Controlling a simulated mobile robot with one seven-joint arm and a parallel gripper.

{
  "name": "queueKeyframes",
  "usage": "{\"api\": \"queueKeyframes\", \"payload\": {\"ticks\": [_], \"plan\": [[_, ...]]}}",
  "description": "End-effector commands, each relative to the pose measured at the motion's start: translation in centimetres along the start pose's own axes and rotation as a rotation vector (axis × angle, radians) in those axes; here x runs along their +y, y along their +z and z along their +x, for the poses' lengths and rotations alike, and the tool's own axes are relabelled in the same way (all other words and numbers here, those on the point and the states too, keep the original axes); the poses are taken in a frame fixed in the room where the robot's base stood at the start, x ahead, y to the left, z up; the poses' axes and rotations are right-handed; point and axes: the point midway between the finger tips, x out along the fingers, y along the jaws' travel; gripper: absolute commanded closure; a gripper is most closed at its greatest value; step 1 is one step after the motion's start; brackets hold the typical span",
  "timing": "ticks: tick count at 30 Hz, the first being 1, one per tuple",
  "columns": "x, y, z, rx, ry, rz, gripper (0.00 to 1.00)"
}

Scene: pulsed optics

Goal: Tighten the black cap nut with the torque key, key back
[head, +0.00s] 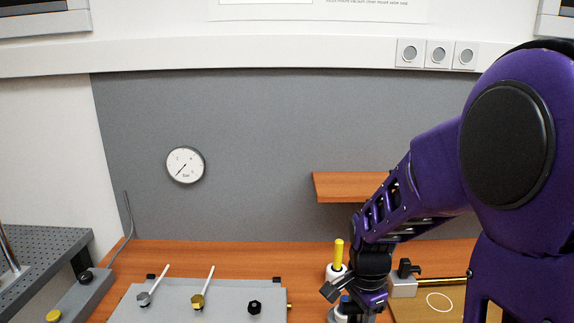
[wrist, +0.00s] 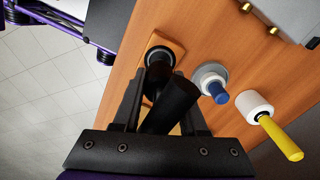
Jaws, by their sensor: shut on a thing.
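The black cap nut (head: 254,307) sits at the right of a grey plate (head: 215,298) in the head view. My gripper (head: 345,291) is right of that plate, low over the bench. In the wrist view my gripper (wrist: 166,80) is shut on a thick black handle, which looks like the torque key (wrist: 172,103). The key's far end is at a small wooden block (wrist: 177,48) with a round black part (wrist: 160,56). I cannot tell whether the key is seated in it or just above. My arm and gripper hide this spot in the head view.
A blue-handled tool (wrist: 216,91) and a yellow-handled tool (wrist: 281,138) stand close beside my gripper. Silver (head: 144,298) and gold (head: 198,301) nuts with white rods share the plate. A wooden shelf (head: 345,187) is on the wall. The bench edge lies close to the block.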

Motion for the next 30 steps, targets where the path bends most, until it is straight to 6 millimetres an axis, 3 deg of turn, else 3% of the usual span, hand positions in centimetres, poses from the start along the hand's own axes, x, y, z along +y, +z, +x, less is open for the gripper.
{"api": "queueKeyframes", "payload": {"ticks": [19,30], "plan": [[0.0,0.0,-2.8,0.001,-0.002,0.000,1.00],[-0.1,0.0,-6.4,0.001,-0.003,0.000,1.00]]}}
